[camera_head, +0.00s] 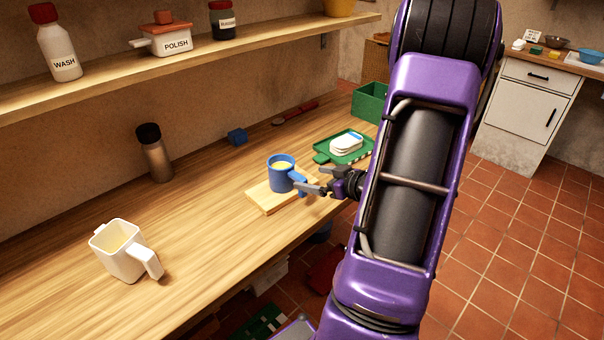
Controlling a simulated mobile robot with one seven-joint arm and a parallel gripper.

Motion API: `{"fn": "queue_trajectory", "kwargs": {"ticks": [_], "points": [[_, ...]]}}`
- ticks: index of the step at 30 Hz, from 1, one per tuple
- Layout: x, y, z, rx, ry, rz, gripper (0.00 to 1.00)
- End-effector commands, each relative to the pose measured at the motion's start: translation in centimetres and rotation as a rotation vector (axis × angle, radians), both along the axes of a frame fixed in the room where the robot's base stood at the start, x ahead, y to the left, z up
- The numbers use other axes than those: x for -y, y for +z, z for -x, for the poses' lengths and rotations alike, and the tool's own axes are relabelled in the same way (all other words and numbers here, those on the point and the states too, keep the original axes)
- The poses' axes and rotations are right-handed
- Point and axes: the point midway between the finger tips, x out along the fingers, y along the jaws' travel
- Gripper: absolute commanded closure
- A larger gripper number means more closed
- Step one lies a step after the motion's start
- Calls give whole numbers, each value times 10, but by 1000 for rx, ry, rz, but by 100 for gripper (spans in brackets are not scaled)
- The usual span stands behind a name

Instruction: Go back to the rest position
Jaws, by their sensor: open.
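My gripper (314,189) is at the right of the blue mug (280,175), with its fingers around or beside the mug's handle; I cannot tell which. The jaws are open. The blue mug stands upright on a small wooden board (264,201) on the workbench (205,235) and holds something pale yellow. My purple arm reaches in from the lower right and covers part of the bench's right end.
A white jug (117,252) stands at the bench's front left, a dark-capped bottle (154,155) at the back. A green tray (326,156) with a white item and a green box (369,101) are beyond the mug. A shelf (190,62) overhangs the bench. Tiled floor lies right.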

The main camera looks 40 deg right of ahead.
Motion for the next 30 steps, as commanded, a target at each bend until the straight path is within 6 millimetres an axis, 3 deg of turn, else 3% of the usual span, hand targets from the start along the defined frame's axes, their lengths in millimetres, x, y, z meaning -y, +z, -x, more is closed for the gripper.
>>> {"fn": "queue_trajectory", "kwargs": {"ticks": [6, 23, 26, 30], "points": [[2, 7, 16, 0, 0, -1, 0], [2, 7, 17, -1, 1, 0, 0], [3, 8, 13, -9, 2, 12, 0], [8, 17, -12, -43, 10, 81, 0]]}}
